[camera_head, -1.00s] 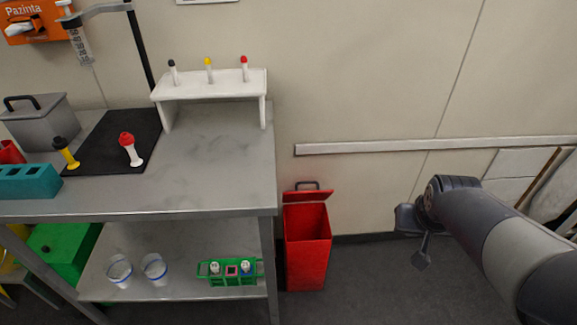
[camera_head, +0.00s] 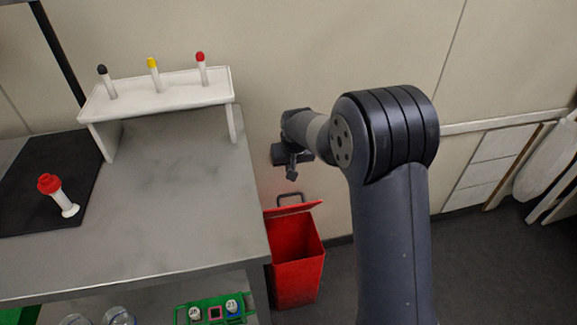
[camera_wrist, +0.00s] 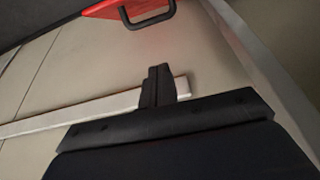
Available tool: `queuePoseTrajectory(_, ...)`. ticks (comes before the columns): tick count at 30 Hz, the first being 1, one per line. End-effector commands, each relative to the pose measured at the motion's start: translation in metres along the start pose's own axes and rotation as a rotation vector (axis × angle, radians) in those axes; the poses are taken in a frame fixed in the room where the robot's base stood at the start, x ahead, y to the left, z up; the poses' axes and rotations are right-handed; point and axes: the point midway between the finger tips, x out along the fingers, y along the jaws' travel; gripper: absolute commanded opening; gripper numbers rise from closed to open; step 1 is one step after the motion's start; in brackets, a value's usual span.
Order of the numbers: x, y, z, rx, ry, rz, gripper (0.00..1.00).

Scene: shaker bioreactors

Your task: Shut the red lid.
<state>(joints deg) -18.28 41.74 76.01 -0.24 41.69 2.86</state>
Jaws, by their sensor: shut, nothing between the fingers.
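The red lid (camera_head: 300,209) stands open at the back of the tall red bin (camera_head: 297,275), with a dark loop handle (camera_head: 290,197) at its upper edge. The bin's open mouth faces up in front of it. My gripper (camera_head: 292,174) is just above the lid and handle in the head view, apart from them in the picture. In the wrist view the closed fingers (camera_wrist: 158,72) hold nothing. There the red lid (camera_wrist: 110,10) and its dark handle (camera_wrist: 150,14) show at the top edge, clear of the fingers.
The steel bench (camera_head: 190,190) stands close left of the bin, with a white rack (camera_head: 165,98) of capped tubes and a red-capped tube (camera_head: 58,196) on it. A wall rail (camera_head: 480,122) runs behind. The floor right of the bin is clear.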

Motion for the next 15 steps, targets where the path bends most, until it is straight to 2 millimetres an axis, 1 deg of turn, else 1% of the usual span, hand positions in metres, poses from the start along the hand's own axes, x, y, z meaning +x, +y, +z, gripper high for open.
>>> queuePoseTrajectory(1,0.015,0.000,0.002,0.000,-0.003,0.000,0.00)
queuePoseTrajectory(6,0.052,0.000,0.002,0.000,-0.003,0.000,0.00)
queuePoseTrajectory(8,0.063,0.001,0.002,0.000,-0.003,0.000,0.00)
queuePoseTrajectory(12,0.077,0.000,0.017,0.000,-0.002,0.000,0.00)
queuePoseTrajectory(15,0.084,0.000,0.023,0.000,-0.001,0.000,0.00)
